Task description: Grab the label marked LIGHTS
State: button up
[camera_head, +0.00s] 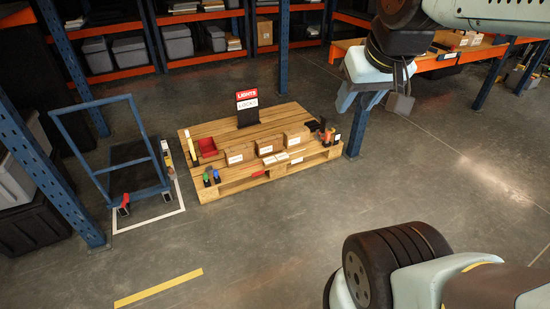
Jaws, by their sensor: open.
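The red label marked LIGHTS (246,94) is on the upper part of a black upright stand at the back of a wooden pallet display (205,185). A white label marked LOCKS (247,104) is just below it on the same stand. My gripper (373,103) hangs at the upper right, open and empty, well to the right of the label in the picture. Its fingers point downward. Nothing hides the label.
The pallet holds cardboard boxes (240,154), a red bin (207,147) and small coloured items. A blue post (358,130) stands at its right. A blue cart (120,165) is at the left. Shelves line the back.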

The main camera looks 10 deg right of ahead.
aim_at(283, 156)
jog(key=z, duration=0.3)
jog(key=i, duration=1.35)
jog(key=u, duration=0.3)
